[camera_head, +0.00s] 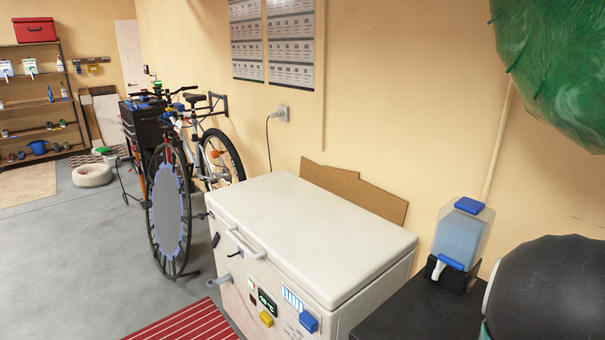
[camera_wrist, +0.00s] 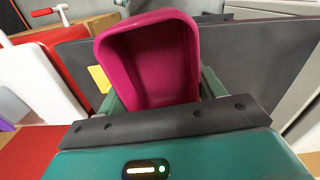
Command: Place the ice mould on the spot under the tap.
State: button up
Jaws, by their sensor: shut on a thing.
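The ice mould (camera_wrist: 150,62) is a deep magenta tray with rounded corners. In the wrist view my gripper (camera_wrist: 160,98) is shut on it, with a teal finger on either side. The mould's open side faces the wrist camera, and its inside looks empty. In the head view a clear dispenser (camera_head: 460,236) with a blue lid and blue liquid stands at the right. Its white tap (camera_head: 438,269) points forward over a dark counter (camera_head: 400,312). The spot under the tap cannot be made out clearly. The mould and gripper are not seen in the head view.
A white chest freezer (camera_head: 310,225) stands left of the counter, with a cardboard sheet (camera_head: 355,190) behind it. A large dark rounded shape (camera_head: 550,290) hides the counter's right part. A green mass (camera_head: 555,65) hangs at top right. Bicycles (camera_head: 190,170) stand farther left.

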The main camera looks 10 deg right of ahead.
jog(key=w+a+f+n, duration=0.3)
jog(key=w+a, duration=0.3)
jog(key=w, duration=0.5)
jog(key=w+a+f+n, duration=0.35)
jog(key=w+a, duration=0.35)
jog(key=w, duration=0.4)
jog(key=w+a+f+n, duration=0.2)
jog(key=w+a+f, duration=0.1)
jog(key=a, duration=0.7)
jog(key=w+a+f+n, duration=0.2)
jog(key=w+a+f, duration=0.2)
jog(key=a, duration=0.6)
jog(key=shift+w+a+f+n, duration=0.25)
jog(key=shift+w+n, duration=0.1)
jog(key=shift+w, duration=0.9)
jog(key=shift+a, duration=0.1)
